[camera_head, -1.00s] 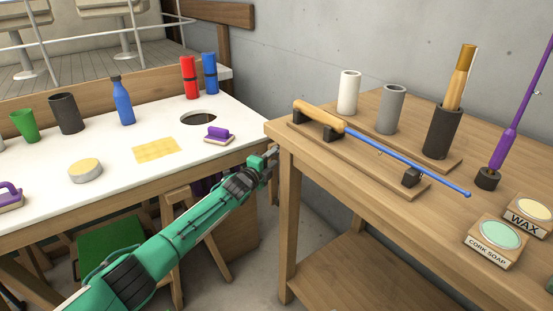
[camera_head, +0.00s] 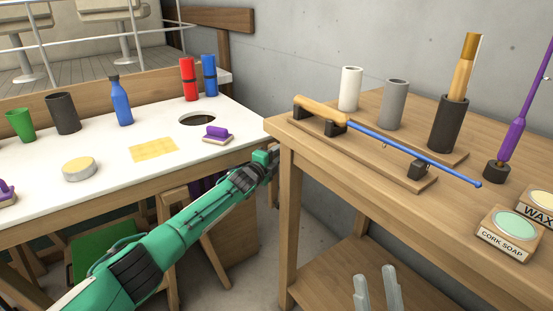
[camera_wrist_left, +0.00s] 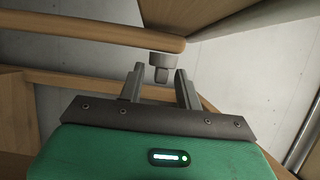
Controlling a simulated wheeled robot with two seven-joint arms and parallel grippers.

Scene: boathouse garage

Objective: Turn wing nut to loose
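The wing nut (camera_wrist_left: 162,66) is a small dark grey round knob with a narrow tab, under a wooden rail in the left wrist view. My left gripper (camera_wrist_left: 161,75) is open, with a finger on each side of the tab and gaps on both sides. In the head view my green left arm reaches the left end of the wooden workbench (camera_head: 330,190), where the left gripper (camera_head: 270,160) is partly hidden and the wing nut cannot be seen. My right gripper (camera_head: 375,275) shows two pale fingers, apart and empty, at the bottom edge in front of the bench.
On the workbench lie a fishing rod (camera_head: 400,155) on a stand, several cups, a cork soap tin (camera_head: 512,225) and a wax tin (camera_head: 540,202). The bench's leg (camera_head: 287,225) is close to my left gripper.

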